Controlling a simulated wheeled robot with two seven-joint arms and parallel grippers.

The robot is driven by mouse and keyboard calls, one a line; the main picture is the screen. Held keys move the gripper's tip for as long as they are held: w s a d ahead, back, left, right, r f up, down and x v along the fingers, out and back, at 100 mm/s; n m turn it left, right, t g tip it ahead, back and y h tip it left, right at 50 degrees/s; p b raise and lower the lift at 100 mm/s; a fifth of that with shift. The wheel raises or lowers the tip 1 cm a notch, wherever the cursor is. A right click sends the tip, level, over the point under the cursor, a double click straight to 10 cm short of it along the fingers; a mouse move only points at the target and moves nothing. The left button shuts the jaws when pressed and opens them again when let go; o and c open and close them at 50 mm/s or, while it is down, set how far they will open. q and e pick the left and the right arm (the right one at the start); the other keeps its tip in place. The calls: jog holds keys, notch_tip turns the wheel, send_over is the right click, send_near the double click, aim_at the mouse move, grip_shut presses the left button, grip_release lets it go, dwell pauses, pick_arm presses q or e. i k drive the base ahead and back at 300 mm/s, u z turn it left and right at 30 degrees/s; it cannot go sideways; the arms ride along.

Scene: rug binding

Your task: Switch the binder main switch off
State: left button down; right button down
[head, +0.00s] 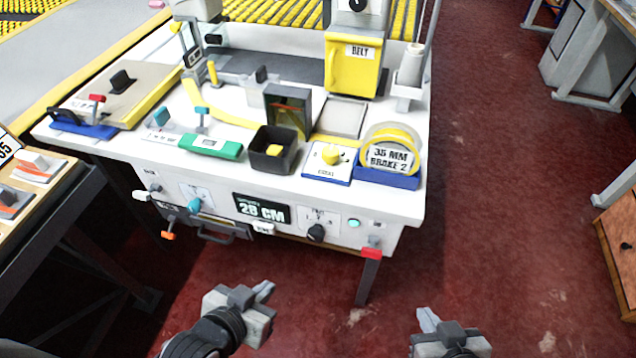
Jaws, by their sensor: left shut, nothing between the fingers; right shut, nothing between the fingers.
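The binder machine stands on a white table (390,195) with a front panel of controls. Which control is the main switch cannot be read. On the panel are a teal knob (194,206), a black rotary knob (316,233), a teal button (354,223), a red-handled lever (372,253) at the right end and an orange-handled lever (168,235) at the left. My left gripper (264,290) is shut and empty, below and in front of the panel. My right gripper (424,318) is shut and empty, lower right of the red lever, touching nothing.
On the tabletop are a yellow BELT cover (353,68), a yellow tape roll (392,138) marked 35 MM BRAKE 2, a black bin (268,158), and a yellow knob (333,155) on a blue-edged plate. A side table (50,195) stands left. Red floor (500,200) is open at right.

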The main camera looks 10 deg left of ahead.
aim_at(371, 252)
jog(key=z, duration=1.3)
jog(key=k, duration=1.05)
jog(key=u, duration=1.05)
jog(key=i, duration=0.5)
